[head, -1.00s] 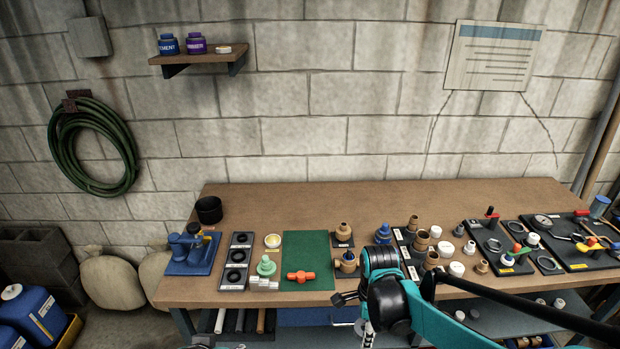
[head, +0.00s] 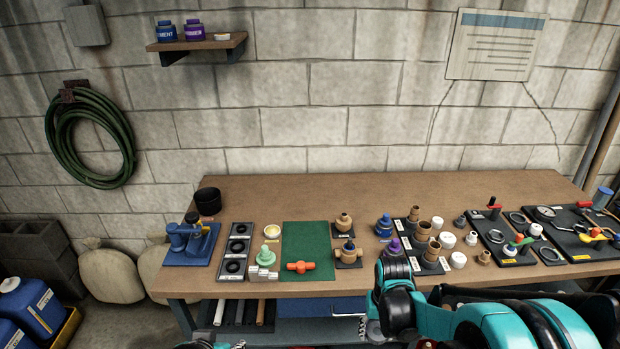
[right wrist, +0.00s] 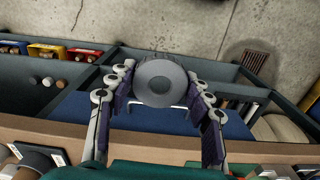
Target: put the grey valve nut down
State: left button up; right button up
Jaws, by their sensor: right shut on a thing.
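In the head view my right gripper (head: 373,327) is partly hidden by my own wrist at the bottom, and the nut cannot be made out.
The workbench (head: 300,190) has a clear back strip. A green mat (head: 306,240) holds an orange-handled part (head: 298,267). A black ring tray (head: 236,274) and a pale green fitting (head: 270,255) lie left. Fittings and black boards crowd the right side.

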jog(key=shift+f, duration=0.1)
pick_arm(q)
jog(key=o, duration=0.5)
jog(key=shift+o, duration=0.9)
jog(key=w+d+r+m+h, duration=0.2)
jog(key=w+d+m+h, duration=0.1)
jog(key=d, duration=0.4)
jog(key=w+d+r+m+g+h, duration=0.1)
jog(key=w+d+r+m+h, duration=0.2)
jog(key=w+d+m, duration=0.3)
jog(key=d, duration=0.2)
jog(key=shift+d+r, duration=0.25)
jog(key=shift+d, duration=0.05)
jog(key=d+x, duration=0.1)
jog(key=x, duration=1.1)
jog(key=shift+r+h, duration=0.25)
jog(key=shift+h, duration=0.05)
pick_arm(e)
jog(key=w+a+r+n, duration=0.2)
jog(key=a+r+n, duration=0.2)
jog(key=a+r, duration=0.1)
jog(key=w+a+r+n, duration=0.2)
jog(key=a+r+n, duration=0.2)
jog(key=a+r, duration=0.2)
jog(key=shift+w+a+r, duration=0.3)
jog(key=shift+w+a, duration=0.05)
jog(key=shift+a, duration=0.65)
pick_arm(q)
jog(key=shift+w, duration=0.1)
